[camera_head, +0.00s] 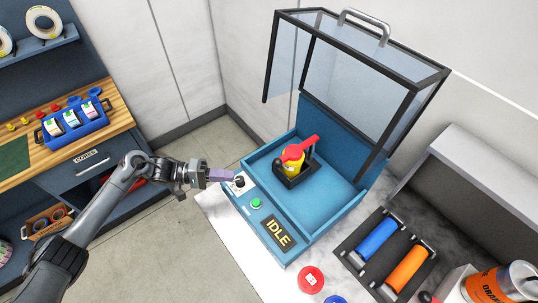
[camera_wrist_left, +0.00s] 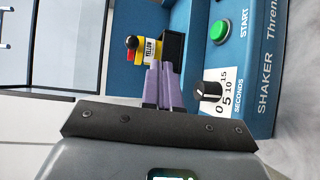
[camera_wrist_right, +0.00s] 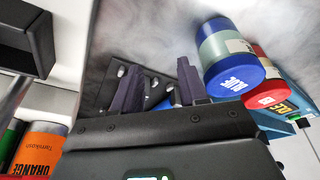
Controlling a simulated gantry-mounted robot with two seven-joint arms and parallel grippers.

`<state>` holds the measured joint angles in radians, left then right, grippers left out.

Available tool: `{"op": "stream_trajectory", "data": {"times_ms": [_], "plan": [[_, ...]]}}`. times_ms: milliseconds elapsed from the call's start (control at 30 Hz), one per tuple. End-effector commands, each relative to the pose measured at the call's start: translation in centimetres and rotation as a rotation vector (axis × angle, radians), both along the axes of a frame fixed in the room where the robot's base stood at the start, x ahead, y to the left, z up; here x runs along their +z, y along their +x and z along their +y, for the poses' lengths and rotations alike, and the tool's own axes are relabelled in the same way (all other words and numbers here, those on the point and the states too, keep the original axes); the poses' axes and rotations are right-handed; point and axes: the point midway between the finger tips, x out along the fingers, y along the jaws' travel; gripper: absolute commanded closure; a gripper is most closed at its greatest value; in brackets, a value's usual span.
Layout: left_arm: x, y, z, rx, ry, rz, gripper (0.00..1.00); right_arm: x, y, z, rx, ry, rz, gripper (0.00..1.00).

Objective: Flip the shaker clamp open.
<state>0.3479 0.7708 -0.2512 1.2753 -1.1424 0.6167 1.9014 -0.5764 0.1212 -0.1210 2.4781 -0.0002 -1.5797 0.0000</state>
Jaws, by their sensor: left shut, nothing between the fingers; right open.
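The blue shaker (camera_head: 325,195) stands on the counter with its clear hood (camera_head: 345,60) raised. Inside, a yellow can (camera_head: 294,167) sits in a black holder (camera_head: 297,180). The red clamp (camera_head: 301,147) lies across the top of the can. My left gripper (camera_head: 232,176) is shut and empty at the shaker's front left corner, by the dial and apart from the clamp. In the left wrist view the purple fingers (camera_wrist_left: 162,72) partly cover the can (camera_wrist_left: 150,48), and the clamp's red part (camera_wrist_left: 131,55) shows beside it. My right gripper (camera_wrist_right: 158,85) is open and empty over the counter.
A black dial (camera_head: 239,181), a green START button (camera_head: 256,203) and an IDLE display (camera_head: 279,232) line the shaker's front. A roller unit (camera_head: 388,250) and an orange can (camera_head: 488,286) stand to the right. A blue-capped can (camera_wrist_right: 232,70) is near my right gripper.

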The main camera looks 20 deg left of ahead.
Motion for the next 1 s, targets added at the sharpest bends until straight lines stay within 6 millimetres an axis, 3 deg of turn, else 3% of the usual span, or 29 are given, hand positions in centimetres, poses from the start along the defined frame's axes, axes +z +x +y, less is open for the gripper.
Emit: {"op": "stream_trajectory", "data": {"times_ms": [33, 133, 400, 1000], "plan": [[0.3, 1.4, 1.3, 0.014, 0.022, -0.035, 1.00, -1.6, 0.0, 0.0, 0.000, -0.001, 0.000, 0.57], [2.5, 3.2, 2.7, 0.027, 0.051, -0.095, 1.00, -2.6, 0.0, 0.0, 0.001, -0.001, 0.000, 0.57], [5.8, 5.2, 3.7, 0.037, 0.069, -0.176, 1.00, -3.9, -0.3, -0.1, 0.000, -0.002, 0.007, 0.57], [6.0, 5.7, 2.6, 0.035, 0.068, -0.182, 1.00, -3.5, -0.1, 0.0, -0.002, 0.001, 0.001, 0.57]]}}
